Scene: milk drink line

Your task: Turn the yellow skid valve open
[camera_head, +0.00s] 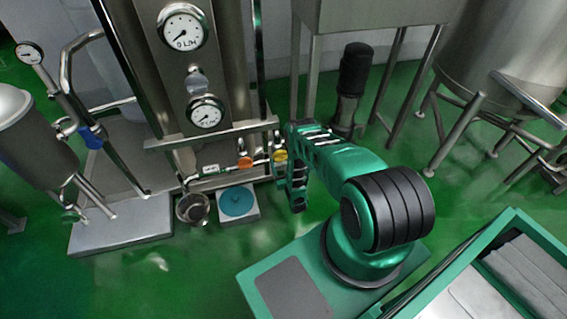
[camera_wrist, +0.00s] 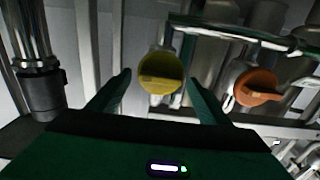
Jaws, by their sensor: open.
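The yellow skid valve (camera_wrist: 160,73) is a round yellow knob with a raised bar across it. In the wrist view it sits between the two fingers of my open gripper (camera_wrist: 158,90), with a gap on both sides. In the head view the yellow valve (camera_head: 280,156) shows at the right end of a short pipe on the skid, close to my gripper (camera_head: 285,170). The bar on the knob looks roughly level in the wrist view. The head view does not show the fingertips clearly.
An orange valve (camera_wrist: 257,87) sits to the right of the yellow one in the wrist view; it is left of it in the head view (camera_head: 245,162). Pipes and a steel frame rail (camera_head: 212,135) run close by. A dark motor (camera_head: 354,70) stands behind my arm.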

